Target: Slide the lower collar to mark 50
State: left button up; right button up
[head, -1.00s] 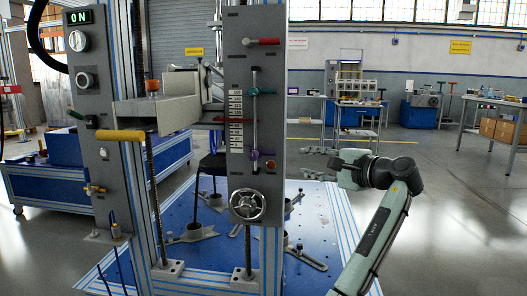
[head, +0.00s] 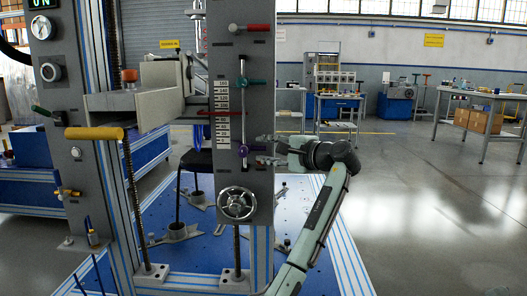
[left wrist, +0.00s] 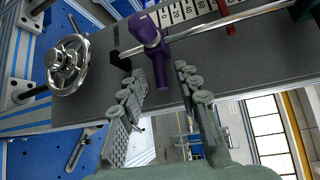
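The purple lower collar (head: 243,151) sits near the bottom of a vertical rod on the grey panel, and its purple handle also shows in the left wrist view (left wrist: 160,62). A green collar (head: 243,82) is higher on the same rod. My left gripper (head: 268,147) is at the panel's right edge beside the purple collar. In the left wrist view it is open (left wrist: 153,72), with one finger on each side of the purple handle. No grip is visible. My right gripper is not in view.
A handwheel (head: 237,204) is on the panel below the collar. A black seat (head: 196,160) stands behind. Open floor lies to the right.

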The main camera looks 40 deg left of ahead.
pick_arm(q)
jog(key=shift+w+a, duration=0.1)
jog(key=shift+a, duration=0.4)
jog(key=shift+c, duration=0.4)
grip_shut()
